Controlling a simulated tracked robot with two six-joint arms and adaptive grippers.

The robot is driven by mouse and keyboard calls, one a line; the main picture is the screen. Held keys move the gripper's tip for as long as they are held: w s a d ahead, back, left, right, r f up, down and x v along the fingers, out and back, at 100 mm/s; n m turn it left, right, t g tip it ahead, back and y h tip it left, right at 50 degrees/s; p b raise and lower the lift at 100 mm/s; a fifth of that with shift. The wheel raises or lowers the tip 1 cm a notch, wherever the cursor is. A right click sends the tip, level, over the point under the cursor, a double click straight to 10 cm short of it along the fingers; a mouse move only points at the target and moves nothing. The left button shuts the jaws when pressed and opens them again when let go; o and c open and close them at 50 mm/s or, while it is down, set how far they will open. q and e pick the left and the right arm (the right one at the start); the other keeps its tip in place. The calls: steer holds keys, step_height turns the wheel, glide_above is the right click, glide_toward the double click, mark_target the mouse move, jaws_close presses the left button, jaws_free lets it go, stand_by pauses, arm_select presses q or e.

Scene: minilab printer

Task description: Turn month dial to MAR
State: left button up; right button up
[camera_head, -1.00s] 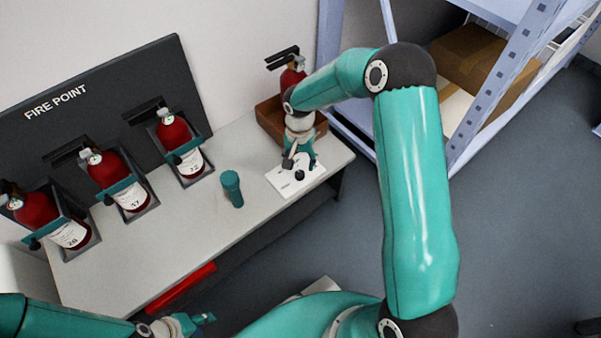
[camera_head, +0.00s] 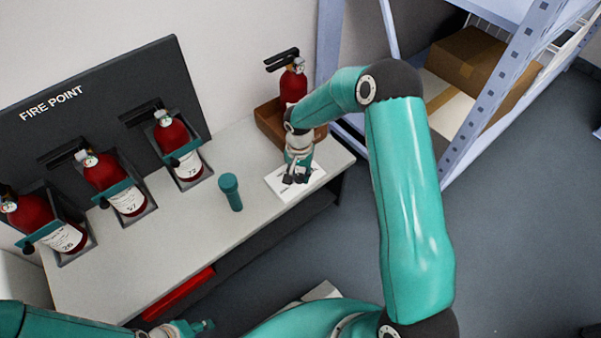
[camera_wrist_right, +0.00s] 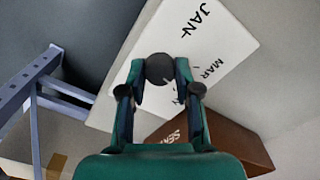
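The month dial's white plate (camera_head: 312,184) lies at the right end of the bench. In the right wrist view its plate (camera_wrist_right: 215,38) shows the labels JAN and MAR, with other print partly hidden. The round dark knob (camera_wrist_right: 160,68) sits between the fingertips of my right gripper (camera_wrist_right: 160,72), one finger on each side. The fingers are apart; any contact with the knob is hard to make out. The dial's pointer direction is not clear. In the head view my right gripper (camera_head: 295,179) points down over the plate. My left gripper (camera_head: 203,326) is low at the left, away from the dial.
A brown box (camera_head: 270,121) and a red extinguisher (camera_head: 293,84) are behind my right gripper. Several extinguishers stand along the fire point board (camera_head: 75,105). A metal shelf (camera_head: 500,75) rises at the right.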

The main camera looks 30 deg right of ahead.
jaws_close()
steer(key=shift+d, duration=0.1)
steer(key=shift+a+n, duration=0.2)
steer(key=shift+n, duration=0.4)
steer(key=n+p, duration=0.1)
steer(key=n, duration=0.5)
stand_by(0.5)
steer(key=shift+n, duration=0.3)
